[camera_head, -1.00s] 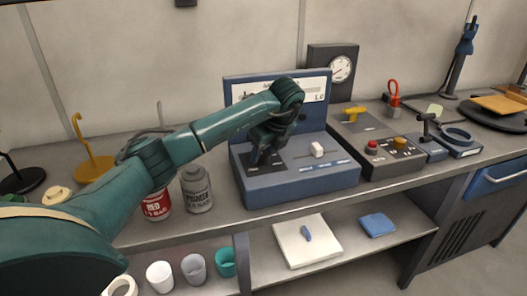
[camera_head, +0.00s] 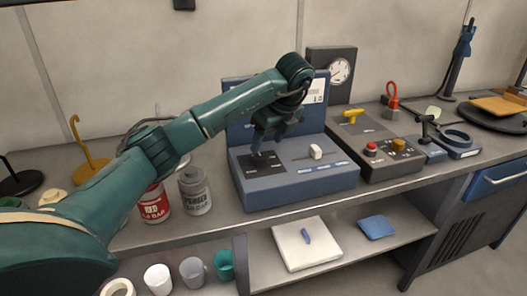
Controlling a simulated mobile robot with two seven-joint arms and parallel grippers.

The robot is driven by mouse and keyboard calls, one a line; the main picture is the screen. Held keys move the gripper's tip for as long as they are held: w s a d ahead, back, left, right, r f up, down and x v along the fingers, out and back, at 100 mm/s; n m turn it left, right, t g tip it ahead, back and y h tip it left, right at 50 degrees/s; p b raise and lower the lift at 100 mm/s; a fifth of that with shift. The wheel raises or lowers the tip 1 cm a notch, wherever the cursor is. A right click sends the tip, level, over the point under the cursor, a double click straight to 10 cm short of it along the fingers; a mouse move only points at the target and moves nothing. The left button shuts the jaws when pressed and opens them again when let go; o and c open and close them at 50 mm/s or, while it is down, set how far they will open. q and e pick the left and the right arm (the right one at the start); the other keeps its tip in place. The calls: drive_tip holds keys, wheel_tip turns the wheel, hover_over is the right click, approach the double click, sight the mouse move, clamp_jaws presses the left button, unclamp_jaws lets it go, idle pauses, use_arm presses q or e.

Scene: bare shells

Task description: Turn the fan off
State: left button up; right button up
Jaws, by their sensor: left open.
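A blue console (camera_head: 300,187) stands on the bench with a raised back panel. On its top is a black plate (camera_head: 272,165) with a small dark toggle lever (camera_head: 256,154), and a white slider knob (camera_head: 315,151) in a slot to its right. No fan can be made out, and the console's labels are too small to read. My left gripper (camera_head: 268,137) is open, pointing down just above the black plate, close to the lever. Whether it touches the lever is unclear. My left arm hides part of the back panel. My right gripper is not in view.
Right of the console is a dark control box (camera_head: 400,163) with a red button (camera_head: 371,149) and yellow knobs. A gauge (camera_head: 339,71) stands behind. A red can (camera_head: 155,203) and a grey can (camera_head: 195,191) stand left of the console, near my arm.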

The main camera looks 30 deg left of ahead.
use_arm(q)
drive_tip(key=p+v, duration=0.1)
drive_tip(key=v, duration=0.6)
drive_tip(key=shift+p, duration=0.35)
drive_tip(key=shift+d, duration=0.1)
